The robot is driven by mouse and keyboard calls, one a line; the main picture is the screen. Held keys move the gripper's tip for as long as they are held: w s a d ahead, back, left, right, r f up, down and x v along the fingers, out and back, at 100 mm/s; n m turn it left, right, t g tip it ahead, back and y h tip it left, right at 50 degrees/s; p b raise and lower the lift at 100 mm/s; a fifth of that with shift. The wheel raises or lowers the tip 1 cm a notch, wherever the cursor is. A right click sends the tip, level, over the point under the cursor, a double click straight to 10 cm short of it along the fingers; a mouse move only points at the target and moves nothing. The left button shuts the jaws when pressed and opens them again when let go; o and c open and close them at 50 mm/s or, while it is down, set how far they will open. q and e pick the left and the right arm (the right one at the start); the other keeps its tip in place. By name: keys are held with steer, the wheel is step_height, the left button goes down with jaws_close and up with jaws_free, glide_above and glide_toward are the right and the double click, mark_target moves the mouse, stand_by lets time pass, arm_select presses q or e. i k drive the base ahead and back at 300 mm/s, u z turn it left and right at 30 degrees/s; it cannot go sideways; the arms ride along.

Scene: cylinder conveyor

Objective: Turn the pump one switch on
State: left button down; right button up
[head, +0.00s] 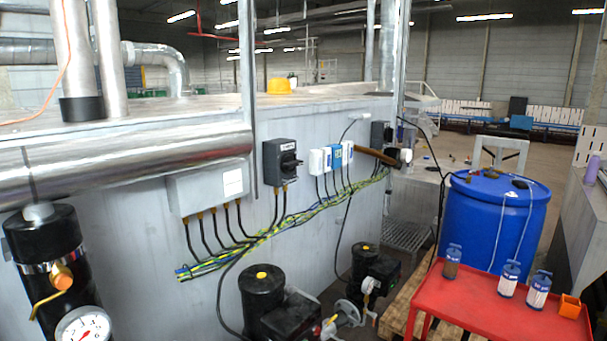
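A dark grey switch box (281,162) with a black rotary knob is fixed to the light grey wall panel, near the middle of the head view. Cables leave its underside. A second dark box (378,135) sits farther right on the same panel, partly behind a post, too small to read. I see no readable pump label, so I cannot tell which one belongs to pump one. The knob's setting is not clear. Two black pumps (262,290) stand low in front of the panel; the farther pump (365,262) is to the right. Neither gripper is in view.
A grey junction box (208,188) and white-and-blue modules (332,158) flank the switch box. A brown bar (378,156) sticks out near the modules. A black cylinder with a gauge (84,327) is front left. A blue barrel (490,222) and red cart (490,300) stand right.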

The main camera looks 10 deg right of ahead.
mark_target(290, 162)
steer(key=u, duration=0.05)
steer(key=k, duration=0.85)
steer(key=z, duration=1.05)
steer(key=i, duration=1.05)
steer(key=u, duration=0.45)
steer(key=i, duration=1)
steer(key=u, duration=1.1)
